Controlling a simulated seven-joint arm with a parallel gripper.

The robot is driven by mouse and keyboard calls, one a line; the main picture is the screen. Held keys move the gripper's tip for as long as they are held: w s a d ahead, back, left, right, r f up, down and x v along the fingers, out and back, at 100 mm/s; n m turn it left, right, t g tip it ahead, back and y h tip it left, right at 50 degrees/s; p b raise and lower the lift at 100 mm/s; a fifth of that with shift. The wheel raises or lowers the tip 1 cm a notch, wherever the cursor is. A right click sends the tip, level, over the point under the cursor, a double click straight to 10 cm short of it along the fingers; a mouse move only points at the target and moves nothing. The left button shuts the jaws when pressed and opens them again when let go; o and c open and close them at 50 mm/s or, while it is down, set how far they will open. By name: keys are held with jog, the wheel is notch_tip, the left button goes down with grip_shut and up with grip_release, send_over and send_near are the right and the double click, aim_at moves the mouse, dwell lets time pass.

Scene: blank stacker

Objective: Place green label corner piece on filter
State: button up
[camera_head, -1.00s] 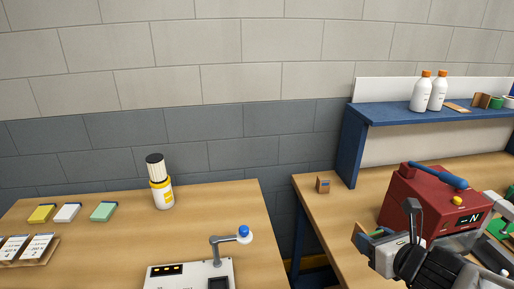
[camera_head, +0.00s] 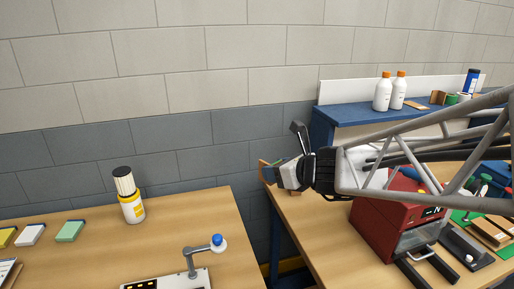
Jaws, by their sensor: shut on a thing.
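My gripper (camera_head: 284,172) is left of centre on the right-hand table, its arm reaching in from the right. It is shut on a small wooden corner piece (camera_head: 264,171) at its left tip. A small green patch shows beside the wood; the label cannot be read and much of the piece is hidden by the jaws. A cream, ribbed cylinder with a dark cap, likely the filter (camera_head: 124,181), stands upright on a white, yellow-banded bottle (camera_head: 133,211) on the left table. The gripper is well to the right of it, apart.
A gap parts the left table (camera_head: 205,230) from the right one. A white device (camera_head: 165,280) with a blue-tipped arm (camera_head: 217,240) stands at the left table's front. Coloured pads (camera_head: 69,231) lie at left. A red machine (camera_head: 385,222) stands right, below a blue shelf (camera_head: 350,112).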

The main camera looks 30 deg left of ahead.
jog(key=a+r+n+g, duration=0.3)
jog(key=a, duration=1.1)
jog(key=n+g, duration=0.5)
jog(key=g, duration=0.1)
send_over(127, 171)
jog(key=shift+r, duration=0.2)
jog(key=shift+f, duration=0.1)
jog(key=shift+f+g, duration=0.3)
jog(key=shift+f, duration=1.6)
jog(key=shift+f, duration=0.15)
jog(key=shift+f, duration=1.85)
jog(key=shift+f, duration=0.1)
